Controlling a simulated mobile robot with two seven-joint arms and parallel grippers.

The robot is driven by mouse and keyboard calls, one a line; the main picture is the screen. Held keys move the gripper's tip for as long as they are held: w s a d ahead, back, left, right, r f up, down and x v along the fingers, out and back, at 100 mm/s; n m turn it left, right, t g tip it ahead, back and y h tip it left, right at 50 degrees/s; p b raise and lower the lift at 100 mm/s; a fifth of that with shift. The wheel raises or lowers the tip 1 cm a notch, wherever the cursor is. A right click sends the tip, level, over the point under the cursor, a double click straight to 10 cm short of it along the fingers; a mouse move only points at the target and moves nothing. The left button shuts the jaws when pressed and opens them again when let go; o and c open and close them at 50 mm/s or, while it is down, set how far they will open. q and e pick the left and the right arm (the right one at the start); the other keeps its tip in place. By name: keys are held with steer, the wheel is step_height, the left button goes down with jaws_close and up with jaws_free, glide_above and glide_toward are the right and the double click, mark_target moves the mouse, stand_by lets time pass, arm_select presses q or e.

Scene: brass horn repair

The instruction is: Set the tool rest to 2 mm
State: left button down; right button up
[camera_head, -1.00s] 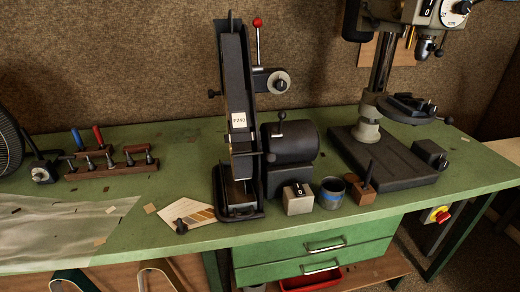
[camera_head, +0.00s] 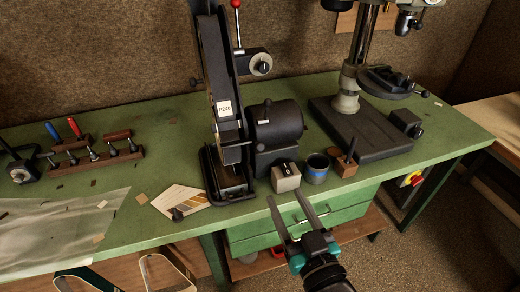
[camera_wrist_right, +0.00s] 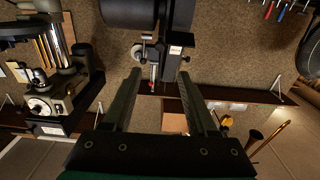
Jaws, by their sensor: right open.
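The black belt grinder (camera_head: 218,75) with a P240 label stands on the green bench in the head view. A small dark ledge that looks like its tool rest (camera_head: 237,144) crosses the belt below the label. Its gap to the belt is too small to read. My right gripper (camera_head: 284,194) is open and empty, in front of the bench's front edge, below and right of the grinder. In the right wrist view its two fingers (camera_wrist_right: 160,76) are apart with nothing between them. Part of the grinder (camera_wrist_right: 172,45) shows beyond them. My left gripper is not in view.
A drill press (camera_head: 350,80) is farther right. A sanding-strip card (camera_head: 180,201) lies at left. Green drawers (camera_head: 335,217) are below.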

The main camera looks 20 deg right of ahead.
mark_target(261, 150)
steer(key=w, duration=1.4)
steer(key=shift+w+a+f+p, duration=0.1)
steer(key=shift+w+a+p, duration=0.15)
steer(key=shift+w+p, duration=0.15)
steer(key=shift+c, duration=0.2)
jaws_close()
stand_by(0.7)
